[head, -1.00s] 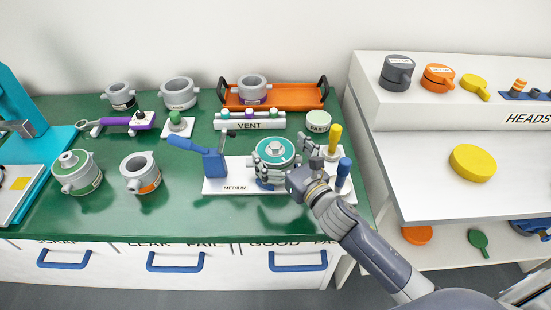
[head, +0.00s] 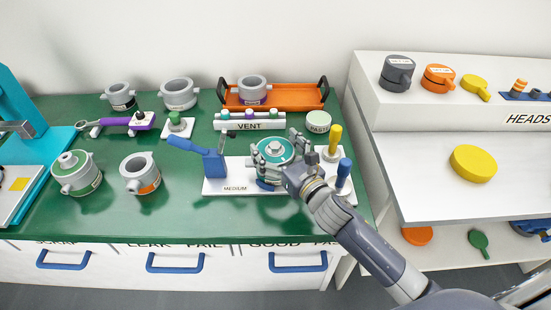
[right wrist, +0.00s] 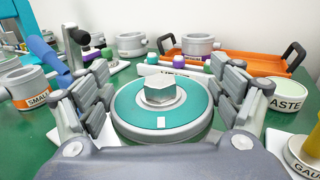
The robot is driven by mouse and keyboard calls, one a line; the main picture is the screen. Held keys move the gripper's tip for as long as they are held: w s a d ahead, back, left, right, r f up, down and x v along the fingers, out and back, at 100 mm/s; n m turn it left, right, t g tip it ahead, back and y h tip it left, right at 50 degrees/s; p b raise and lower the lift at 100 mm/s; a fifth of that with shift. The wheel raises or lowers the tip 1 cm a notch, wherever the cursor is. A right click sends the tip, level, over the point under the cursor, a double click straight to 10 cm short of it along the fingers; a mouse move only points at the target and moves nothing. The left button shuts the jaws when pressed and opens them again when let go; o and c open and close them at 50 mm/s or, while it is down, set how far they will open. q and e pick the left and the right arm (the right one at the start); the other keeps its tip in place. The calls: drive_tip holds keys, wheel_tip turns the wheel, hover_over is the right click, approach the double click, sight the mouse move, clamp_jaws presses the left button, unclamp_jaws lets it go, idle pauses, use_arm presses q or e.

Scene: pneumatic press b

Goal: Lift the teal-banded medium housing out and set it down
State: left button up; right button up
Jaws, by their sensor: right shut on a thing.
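The teal-banded medium housing (head: 271,152) is a grey round body with a teal ring on top and a hex nut in its middle. It is over the white fixture plate (head: 231,188) marked MEDIUM. My right gripper (head: 275,154) is shut on the housing, with fingers on both sides of it. The right wrist view shows the teal top (right wrist: 158,106) level between the fingers. Part of a blue seat (head: 265,184) shows below the housing. The housing's underside is hidden, so any gap is hard to tell. My left gripper is not in view.
A blue lever clamp (head: 213,163) stands left of the housing. A yellow-handled gauge (head: 334,140) and a blue-handled one (head: 344,174) stand close on the right. Green bench is clear at front left.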

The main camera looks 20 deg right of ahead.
drive_tip(key=shift+r+p, duration=0.3)
drive_tip(key=shift+r, duration=0.2)
drive_tip(key=shift+r+p, duration=0.95)
drive_tip(key=shift+r, duration=0.05)
drive_tip(key=shift+s, duration=0.1)
drive_tip(key=shift+s+a+f, duration=0.1)
drive_tip(key=shift+s, duration=0.15)
drive_tip(key=s+a+b, duration=0.1)
drive_tip(key=s+a, duration=0.3)
drive_tip(key=s, duration=1)
drive_tip(key=shift+s, duration=0.4)
